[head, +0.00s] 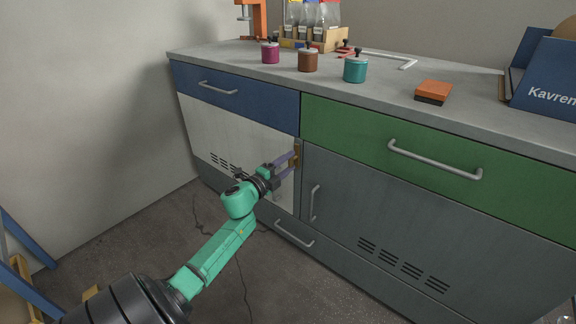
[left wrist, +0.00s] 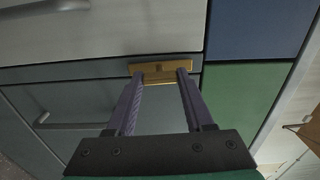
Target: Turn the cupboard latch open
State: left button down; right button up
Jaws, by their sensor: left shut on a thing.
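The cupboard latch (head: 297,152) is a small brass-coloured piece at the upper right edge of the pale cupboard door (head: 240,139), beside the grey door. In the left wrist view the latch (left wrist: 160,68) runs across the picture along the seam between the two doors. My left gripper (head: 291,164) reaches it from the lower left and is shut on it, one purple finger at each side. The wrist view shows the fingertips (left wrist: 161,77) against the brass, partly covering it. The pale door looks closed. My right gripper is not in view.
A blue drawer (head: 260,104) is above the pale door, and a green drawer (head: 430,148) above the grey door (head: 400,215). Bar handles stick out from drawers and the grey door. Pots, an orange block (head: 434,90) and a blue box (head: 546,80) stand on the bench top.

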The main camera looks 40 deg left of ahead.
pick_arm(q)
jog(key=shift+f+m, duration=0.1)
jog(key=shift+m, duration=0.2)
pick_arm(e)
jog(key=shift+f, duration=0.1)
pick_arm(q)
jog(key=shift+c, duration=1.4)
grip_release()
jog(key=s+p, duration=0.1)
jog(key=s, duration=0.4)
jog(key=shift+s+d+p, duration=0.1)
jog(key=shift+s+p, duration=0.1)
jog(key=shift+p, duration=0.2)
jog(key=p, duration=0.2)
send_near(289, 162)
jog(key=s, duration=0.5)
jog(key=shift+s+d+f, duration=0.1)
jog(key=shift+f, duration=0.05)
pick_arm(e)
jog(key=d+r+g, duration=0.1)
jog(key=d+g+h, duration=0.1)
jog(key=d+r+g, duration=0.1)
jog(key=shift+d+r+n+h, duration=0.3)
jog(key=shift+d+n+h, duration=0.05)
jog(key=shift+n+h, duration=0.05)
